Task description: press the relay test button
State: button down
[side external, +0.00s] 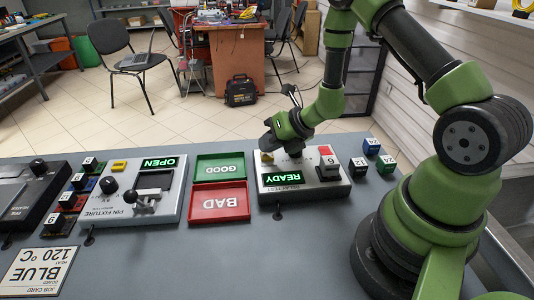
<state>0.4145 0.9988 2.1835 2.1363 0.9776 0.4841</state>
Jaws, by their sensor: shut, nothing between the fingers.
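The relay test box (303,190) is a grey unit on the bench, with a display (284,179) reading READY in green. A yellow button (267,157) shows at its far left corner. A red block marked 6 (327,161) sits at the right of the box top. My gripper (268,148) is shut and empty, pointing down at the far left part of the box, right by the yellow button. Whether the fingertips touch the button cannot be told from this view.
Green GOOD (220,157) and red BAD (238,214) trays lie left of the box. Further left is the pin fixture (163,208), reading OPEN, with several numbered blocks beside it. Blue (371,147), black (357,170) and green (386,167) blocks stand to the right.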

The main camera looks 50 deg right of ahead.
jog(key=shift+f, duration=0.3)
dwell(0.5)
jog(key=shift+s+r, duration=0.1)
jog(key=shift+r, duration=0.55)
jog(key=shift+r, duration=2.45)
